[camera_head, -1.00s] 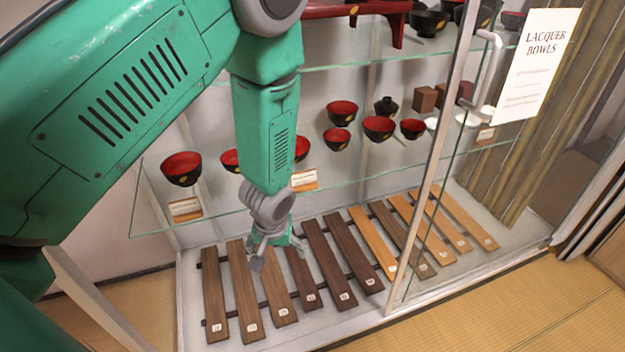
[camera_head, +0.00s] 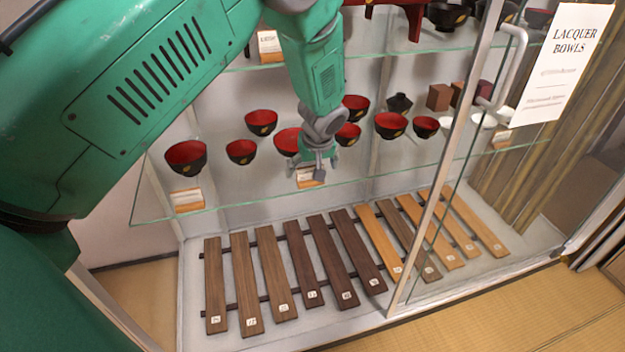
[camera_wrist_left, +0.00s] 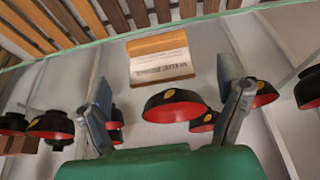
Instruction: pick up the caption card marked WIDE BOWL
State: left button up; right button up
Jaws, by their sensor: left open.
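My left gripper (camera_head: 315,168) is open and empty, in front of the middle glass shelf. A caption card (camera_head: 306,180) on a small wooden stand is right at its fingers, partly hidden by them. In the left wrist view the card (camera_wrist_left: 160,66) shows upside down, with lettering that seems to read WIDE BOWL. There it lies ahead, between and beyond the spread fingers of the gripper (camera_wrist_left: 165,80). The card is not held. A black bowl with red inside (camera_wrist_left: 175,106) is beside the card in the wrist view. My right gripper is not in view.
Several red-black bowls (camera_head: 186,157) stand along the glass shelf, with another card (camera_head: 187,200) at left. A third card (camera_head: 268,42) is on the upper shelf. Wooden slats (camera_head: 246,285) lie below. A glass door with a handle (camera_head: 512,70) is at right.

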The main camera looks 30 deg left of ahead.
aim_at(310, 174)
pick_arm(q)
jog(key=b+x, duration=0.1)
jog(key=x, duration=0.4)
jog(key=shift+a+f, duration=0.15)
jog(key=shift+a, duration=0.05)
jog(key=shift+d, duration=0.4)
jog(key=c, duration=1.1)
jog(key=shift+a, duration=0.2)
